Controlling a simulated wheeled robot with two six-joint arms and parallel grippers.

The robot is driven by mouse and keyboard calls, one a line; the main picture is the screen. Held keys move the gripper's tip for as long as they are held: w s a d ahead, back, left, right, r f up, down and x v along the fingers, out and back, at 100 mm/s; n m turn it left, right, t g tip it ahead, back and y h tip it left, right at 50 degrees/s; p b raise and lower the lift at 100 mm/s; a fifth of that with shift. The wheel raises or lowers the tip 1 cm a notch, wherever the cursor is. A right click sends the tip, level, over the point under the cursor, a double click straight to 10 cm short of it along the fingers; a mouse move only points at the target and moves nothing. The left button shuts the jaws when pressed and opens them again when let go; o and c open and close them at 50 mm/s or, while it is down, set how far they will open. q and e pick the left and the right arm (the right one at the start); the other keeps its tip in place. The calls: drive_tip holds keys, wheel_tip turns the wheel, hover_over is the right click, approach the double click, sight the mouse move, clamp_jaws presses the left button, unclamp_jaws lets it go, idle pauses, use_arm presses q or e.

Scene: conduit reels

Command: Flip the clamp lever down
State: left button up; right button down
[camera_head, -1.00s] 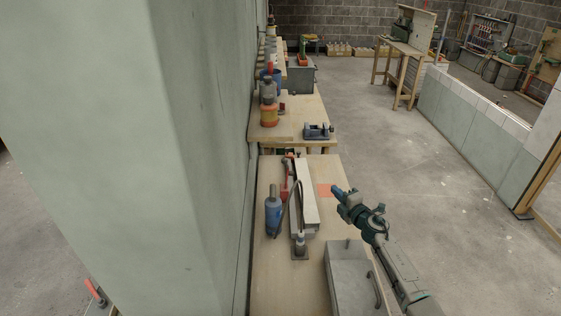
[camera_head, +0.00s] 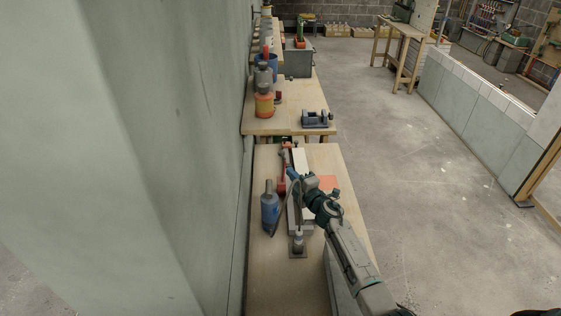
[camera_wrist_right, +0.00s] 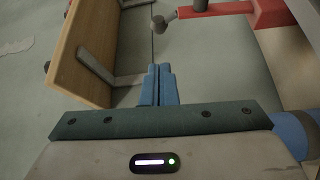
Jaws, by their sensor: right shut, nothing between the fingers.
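A red clamp (camera_head: 282,186) with a grey part at its upper end stands on the near bench, left of a long pale bar (camera_head: 299,160). My left gripper is not in view.
A green-grey wall (camera_head: 190,160) runs close on the left. Open floor lies right.

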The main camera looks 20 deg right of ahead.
drive_tip(key=b+x, duration=0.5)
drive_tip(key=x, duration=0.5)
drive_tip(key=shift+f, duration=0.1)
drive_tip(key=shift+d, duration=0.15)
